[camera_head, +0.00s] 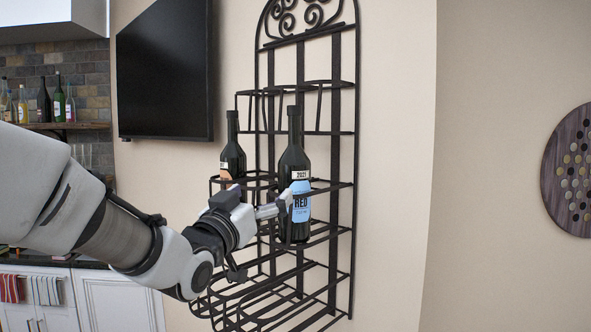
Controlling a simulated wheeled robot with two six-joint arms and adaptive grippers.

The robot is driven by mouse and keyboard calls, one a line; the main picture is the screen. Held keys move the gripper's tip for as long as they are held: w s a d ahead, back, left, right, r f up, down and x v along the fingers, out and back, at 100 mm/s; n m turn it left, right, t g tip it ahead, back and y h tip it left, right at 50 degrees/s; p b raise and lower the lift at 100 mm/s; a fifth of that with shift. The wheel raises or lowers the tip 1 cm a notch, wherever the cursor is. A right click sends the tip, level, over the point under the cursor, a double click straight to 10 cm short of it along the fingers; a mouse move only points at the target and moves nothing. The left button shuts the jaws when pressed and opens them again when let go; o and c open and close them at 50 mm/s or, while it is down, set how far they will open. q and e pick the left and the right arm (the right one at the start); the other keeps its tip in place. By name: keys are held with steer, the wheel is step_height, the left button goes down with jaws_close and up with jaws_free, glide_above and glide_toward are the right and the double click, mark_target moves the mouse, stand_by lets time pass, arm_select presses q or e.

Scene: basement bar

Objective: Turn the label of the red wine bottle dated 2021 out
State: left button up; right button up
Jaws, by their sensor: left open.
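A dark wine bottle (294,160) stands upright in a middle tier of the black metal wall rack (343,205). Its blue label reads "RED" with "2021" on a white strip above, and faces toward me and a little right. My left gripper (268,222) is open, just left of and below this label. One pale finger reaches in front of the label's left edge; whether it touches the glass I cannot tell. The other finger is partly hidden. A second dark bottle (233,158) with an orange label stands further left in the rack, partly hidden behind my left gripper. My right gripper is not in view.
The rack's lower tiers (285,300) look empty and jut out below my left gripper. A black screen (165,75) hangs on the wall to the left. A shelf of bottles (60,126) is at far left. The wall right of the rack is clear up to a round wooden decoration (570,170).

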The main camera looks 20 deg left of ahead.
mark_target(287, 173)
arm_select(q)
steer(key=p+x, duration=0.2)
steer(key=x, duration=0.7)
steer(key=shift+w+r, duration=0.15)
steer(key=shift+r, duration=0.05)
steer(key=x, duration=0.3)
steer(key=f+x, duration=0.1)
steer(key=shift+w+d+r, duration=0.15)
steer(key=shift+w, duration=0.3)
steer(key=shift+w+d+r, duration=0.1)
steer(key=shift+w+r, duration=0.1)
steer(key=shift+w, duration=0.45)
steer(key=shift+s, duration=0.1)
